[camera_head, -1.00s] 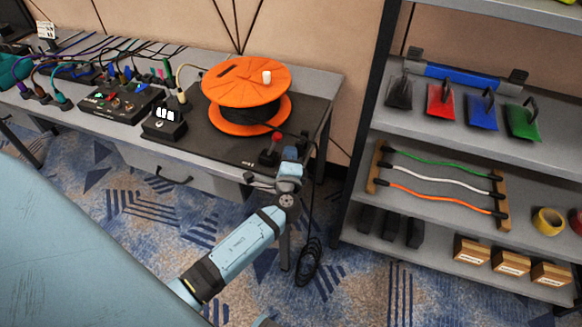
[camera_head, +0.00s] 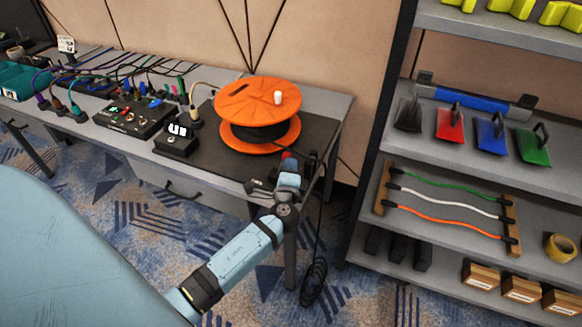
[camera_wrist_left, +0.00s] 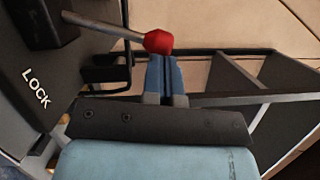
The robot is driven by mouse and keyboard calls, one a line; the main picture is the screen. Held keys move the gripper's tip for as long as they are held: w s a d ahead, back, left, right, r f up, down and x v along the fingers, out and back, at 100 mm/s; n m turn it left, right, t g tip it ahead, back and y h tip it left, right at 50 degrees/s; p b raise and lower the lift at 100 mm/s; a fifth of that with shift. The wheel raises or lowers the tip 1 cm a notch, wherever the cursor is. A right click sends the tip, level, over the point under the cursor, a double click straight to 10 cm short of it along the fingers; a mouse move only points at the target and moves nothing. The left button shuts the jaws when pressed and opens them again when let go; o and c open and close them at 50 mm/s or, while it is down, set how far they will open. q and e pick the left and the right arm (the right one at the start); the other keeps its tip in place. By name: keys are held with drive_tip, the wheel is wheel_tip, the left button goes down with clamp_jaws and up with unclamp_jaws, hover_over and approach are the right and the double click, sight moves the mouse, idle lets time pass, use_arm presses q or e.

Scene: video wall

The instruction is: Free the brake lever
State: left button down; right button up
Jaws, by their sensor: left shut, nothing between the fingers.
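The brake lever (camera_wrist_left: 101,24) is a metal rod with a red knob (camera_wrist_left: 158,41). It comes out of a dark block (camera_wrist_left: 45,20) on the black base plate, beside the white word LOCK (camera_wrist_left: 36,88). In the head view the red knob (camera_head: 287,155) shows at the plate's front right corner, in front of the orange cable reel (camera_head: 258,103). My left gripper (camera_head: 288,167) is at the knob. In the left wrist view its blue fingers (camera_wrist_left: 163,72) are shut and empty, with their tips right at the knob; I cannot tell if they touch. My right gripper is not in view.
A small black box with white switches (camera_head: 177,140) and a control box (camera_head: 130,114) stand left of the reel. A black cable (camera_head: 314,280) hangs off the table's right end. A shelf (camera_head: 465,165) with coloured scoops and cords stands to the right.

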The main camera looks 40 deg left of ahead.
use_arm(q)
drive_tip(key=shift+a+r, duration=0.1)
drive_tip(key=shift+a, duration=0.05)
drive_tip(key=shift+s+a+r+n+g, duration=0.15)
drive_tip(key=shift+a+r+n+g, duration=0.1)
drive_tip(key=shift+a+n, duration=0.35)
drive_tip(key=shift+s+a+r+n+g, duration=0.1)
drive_tip(key=shift+a+r+n+g, duration=0.2)
drive_tip(key=shift+n, duration=0.5)
drive_tip(key=shift+s+a+r+n+g+h+p, duration=0.15)
drive_tip(key=shift+a+n+h+p, duration=0.1)
drive_tip(key=shift+a+n, duration=0.4)
drive_tip(key=shift+s+a+f+n+h+p, duration=0.1)
drive_tip(key=shift+s+a+n+h+p, duration=0.25)
drive_tip(key=shift+a, duration=0.45)
drive_tip(key=shift+a+r+n+g+h+p, duration=0.1)
drive_tip(key=shift+a+n+p, duration=0.05)
drive_tip(key=shift+a+n, duration=0.55)
drive_tip(key=shift+a, duration=0.1)
